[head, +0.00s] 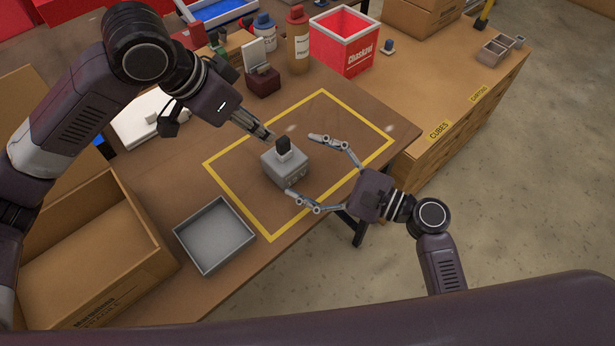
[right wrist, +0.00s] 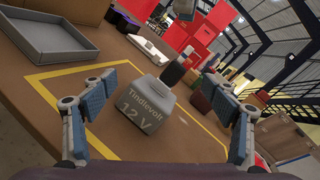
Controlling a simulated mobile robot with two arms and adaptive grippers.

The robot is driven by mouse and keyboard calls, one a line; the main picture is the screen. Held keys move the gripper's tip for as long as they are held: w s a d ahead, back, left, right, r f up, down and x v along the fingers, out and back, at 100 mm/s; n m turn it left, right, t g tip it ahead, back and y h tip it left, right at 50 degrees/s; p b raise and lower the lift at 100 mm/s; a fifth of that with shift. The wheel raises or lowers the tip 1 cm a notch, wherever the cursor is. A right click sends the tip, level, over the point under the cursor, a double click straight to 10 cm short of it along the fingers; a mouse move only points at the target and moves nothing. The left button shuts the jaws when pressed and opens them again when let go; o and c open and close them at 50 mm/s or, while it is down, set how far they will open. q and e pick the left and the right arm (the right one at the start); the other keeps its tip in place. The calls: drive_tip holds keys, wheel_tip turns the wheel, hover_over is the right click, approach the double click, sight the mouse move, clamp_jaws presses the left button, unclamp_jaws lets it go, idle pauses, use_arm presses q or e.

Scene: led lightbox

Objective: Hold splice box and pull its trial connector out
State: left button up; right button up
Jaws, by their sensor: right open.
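The splice box (head: 285,168) is a grey block marked 12 V, standing upright on the table inside a yellow outline. Its black trial connector (head: 283,146) stands up from the top; the box (right wrist: 146,106) and connector (right wrist: 173,71) also show in the right wrist view. My right gripper (head: 302,165) is open, its fingers spread on either side of the box; no finger clearly touches it. My left gripper (head: 266,134) is just up and left of the connector, apart from it. Its fingers are seen edge-on, so their opening cannot be told.
A shallow grey tray (head: 214,236) lies left of the outline, and an open cardboard box (head: 150,262) stands further left. A red crate (head: 344,42), bottles (head: 298,42) and a dark block with a card (head: 262,82) stand behind. The outlined area around the box is clear.

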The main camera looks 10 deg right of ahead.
sight(273, 148)
drive_tip(key=shift+s+a+m+t, duration=0.35)
drive_tip(key=shift+a+m+t, duration=0.2)
drive_tip(key=shift+m, duration=0.55)
drive_tip(key=shift+w+d+f+m+t+h, duration=0.15)
drive_tip(key=shift+m+t, duration=0.1)
drive_tip(key=shift+m, duration=0.25)
drive_tip(key=shift+s+a+f+m+t+h, duration=0.1)
drive_tip(key=shift+f+m+t+h, duration=0.1)
drive_tip(key=shift+m, duration=0.3)
drive_tip(key=f+m+h, duration=0.1)
drive_tip(key=m, duration=0.1)
drive_tip(key=f+m+t+h, duration=0.1)
drive_tip(key=m, duration=0.1)
drive_tip(key=d+f+m+t+h, duration=0.1)
drive_tip(key=m, duration=0.1)
drive_tip(key=shift+w+f, duration=0.3)
drive_tip(key=shift+f, duration=0.05)
drive_tip(key=x, duration=0.7)
drive_tip(key=shift+w, duration=0.25)
drive_tip(key=c, duration=1.5)
drive_tip(key=o, duration=0.8)
drive_tip(key=shift+c, duration=0.2)
drive_tip(key=c, duration=0.6)
